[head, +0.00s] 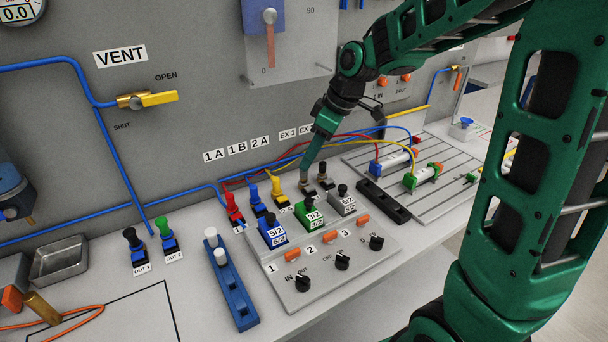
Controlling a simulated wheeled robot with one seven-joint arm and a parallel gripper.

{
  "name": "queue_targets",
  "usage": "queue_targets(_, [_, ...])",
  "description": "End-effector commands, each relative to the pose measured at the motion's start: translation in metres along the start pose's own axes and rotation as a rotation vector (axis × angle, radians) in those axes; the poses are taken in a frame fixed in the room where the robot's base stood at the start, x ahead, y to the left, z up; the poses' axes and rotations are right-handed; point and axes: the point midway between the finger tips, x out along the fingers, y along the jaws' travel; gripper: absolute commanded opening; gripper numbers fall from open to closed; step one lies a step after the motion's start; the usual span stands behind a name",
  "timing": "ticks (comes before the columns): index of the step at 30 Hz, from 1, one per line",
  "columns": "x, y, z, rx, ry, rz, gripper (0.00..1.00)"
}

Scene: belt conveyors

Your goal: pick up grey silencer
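My gripper (305,176) reaches down to the back row of fittings, under the EX labels on the panel. Its tip is at or just above a small dark fitting (307,187). I cannot tell whether it touches the fitting, or whether the fingers are open or shut. A second dark grey fitting (325,182) stands just right of it. I cannot tell for certain which is the grey silencer. Two pale, white-topped pieces stand in a blue rack (235,293) at the front left; they look white rather than grey.
Red, blue and yellow hoses run close behind my gripper. Several coloured fittings stand to its left, and a valve block (320,265) with knobs is in front. A slotted plate (430,165) with cylinders lies right. A metal tray (60,259) is far left.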

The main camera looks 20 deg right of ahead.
Motion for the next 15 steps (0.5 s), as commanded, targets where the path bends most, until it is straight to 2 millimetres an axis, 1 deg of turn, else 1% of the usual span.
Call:
queue_targets(5, [0.010,0.000,0.001,0.001,-0.001,0.000,0.37])
queue_targets(12, [0.042,-0.002,0.000,0.002,-0.003,-0.001,0.37])
queue_targets(15, [0.052,-0.001,0.000,0.002,-0.002,0.000,0.37])
